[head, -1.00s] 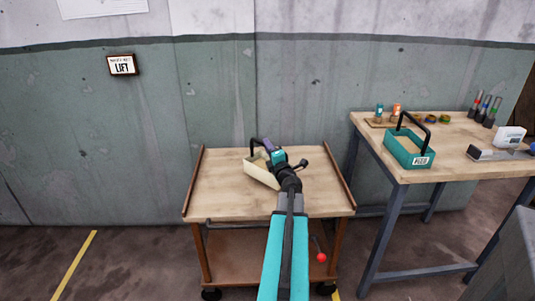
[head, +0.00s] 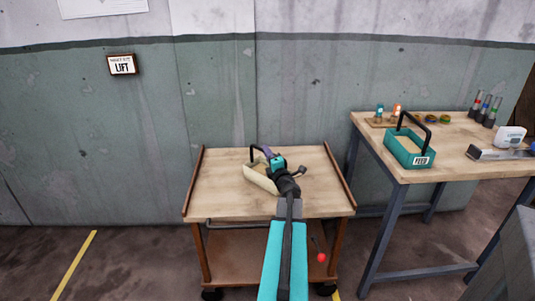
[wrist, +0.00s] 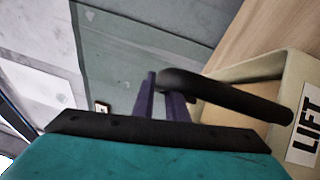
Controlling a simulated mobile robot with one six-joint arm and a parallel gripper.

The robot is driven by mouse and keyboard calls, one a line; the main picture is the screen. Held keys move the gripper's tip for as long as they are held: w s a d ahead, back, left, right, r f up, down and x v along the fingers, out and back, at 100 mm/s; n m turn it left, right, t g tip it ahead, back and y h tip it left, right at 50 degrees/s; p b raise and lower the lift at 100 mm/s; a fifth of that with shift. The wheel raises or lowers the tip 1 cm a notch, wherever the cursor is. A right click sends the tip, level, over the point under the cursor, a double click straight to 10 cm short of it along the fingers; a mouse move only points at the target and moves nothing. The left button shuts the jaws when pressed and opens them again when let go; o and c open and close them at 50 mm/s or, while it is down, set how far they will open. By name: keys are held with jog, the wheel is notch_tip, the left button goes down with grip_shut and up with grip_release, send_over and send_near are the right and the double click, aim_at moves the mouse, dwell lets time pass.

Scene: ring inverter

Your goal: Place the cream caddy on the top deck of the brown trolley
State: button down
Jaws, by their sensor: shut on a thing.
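The cream caddy (head: 261,179) is at the middle of the top deck of the brown trolley (head: 217,191) in the head view. I cannot tell whether its base touches the deck or hangs just above it. My gripper (head: 267,152) is shut on the caddy's black handle. In the wrist view the purple fingers of my gripper (wrist: 165,98) meet the end of the dark handle (wrist: 225,95). The cream caddy (wrist: 268,66) shows its LIFT label at the right there. My arm hides part of the caddy and deck in the head view.
The deck has raised brown side rails and bare wood around the caddy. A teal caddy (head: 410,152) labelled FEED stands on the workbench (head: 449,152) at the right. A LIFT sign (head: 122,64) hangs on the wall behind.

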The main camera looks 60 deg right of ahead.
jog(key=c, duration=1.8)
grip_release()
jog(key=shift+f, duration=0.1)
jog(key=shift+o, duration=0.2)
jog(key=shift+s, duration=0.1)
jog(key=r+v, duration=0.1)
jog(key=v, duration=1)
jog(key=shift+s+a+f+b, duration=0.35)
jog(key=shift+b, duration=0.1)
